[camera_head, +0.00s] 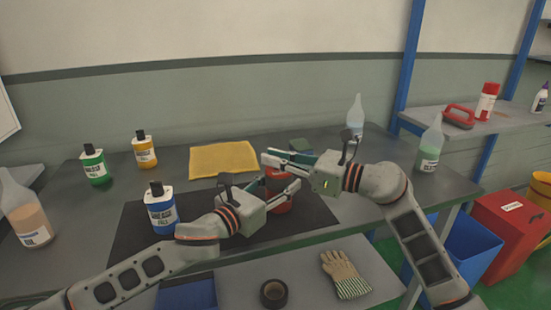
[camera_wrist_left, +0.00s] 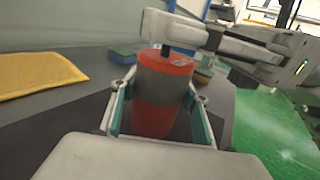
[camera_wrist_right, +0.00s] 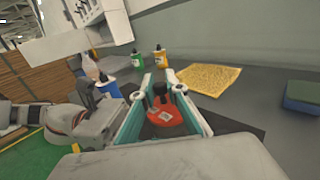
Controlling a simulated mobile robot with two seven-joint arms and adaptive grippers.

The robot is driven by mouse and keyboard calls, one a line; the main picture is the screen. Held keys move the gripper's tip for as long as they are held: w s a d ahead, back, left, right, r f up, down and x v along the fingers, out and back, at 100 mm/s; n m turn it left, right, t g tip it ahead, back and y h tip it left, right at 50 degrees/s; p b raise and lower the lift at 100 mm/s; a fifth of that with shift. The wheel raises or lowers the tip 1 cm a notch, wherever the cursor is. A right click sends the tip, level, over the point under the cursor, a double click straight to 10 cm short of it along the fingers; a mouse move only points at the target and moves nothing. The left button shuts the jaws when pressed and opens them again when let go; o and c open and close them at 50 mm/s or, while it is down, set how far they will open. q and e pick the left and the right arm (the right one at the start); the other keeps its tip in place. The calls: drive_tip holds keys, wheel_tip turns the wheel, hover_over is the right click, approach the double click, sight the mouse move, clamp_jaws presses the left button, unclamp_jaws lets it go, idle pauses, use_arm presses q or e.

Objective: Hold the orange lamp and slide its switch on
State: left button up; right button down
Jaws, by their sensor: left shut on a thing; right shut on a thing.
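The orange lamp (camera_head: 280,203), a red-orange cylinder with a dark band, stands upright on the dark mat (camera_head: 128,235). In the left wrist view the lamp (camera_wrist_left: 163,80) sits between the fingers of my left gripper (camera_wrist_left: 160,105), which is shut on its sides. My right gripper (camera_head: 279,158) is above the lamp, its fingers at the top. In the right wrist view the lamp's red top (camera_wrist_right: 166,120) shows between its fingers, with the small dark switch (camera_wrist_right: 160,91) on it. My right gripper is shut on the switch; the exact contact is partly hidden.
A blue bottle (camera_head: 161,210), green bottle (camera_head: 94,166) and yellow bottle (camera_head: 144,152) stand on the left. A yellow cloth (camera_head: 222,158) lies behind the mat. A clear bottle (camera_head: 355,115) stands behind my right arm. A glove (camera_head: 345,274) and tape roll (camera_head: 273,292) lie below.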

drive_tip(key=shift+w+d, duration=0.25)
drive_tip(key=shift+d, duration=0.35)
drive_tip(key=shift+w+d, duration=0.2)
drive_tip(key=shift+d, duration=0.35)
use_arm(q)
drive_tip(key=shift+a, duration=0.1)
use_arm(e)
drive_tip(key=c, duration=2)
unclamp_jaws()
drive_tip(key=v, duration=1.2)
use_arm(q)
drive_tip(key=o, duration=1.5)
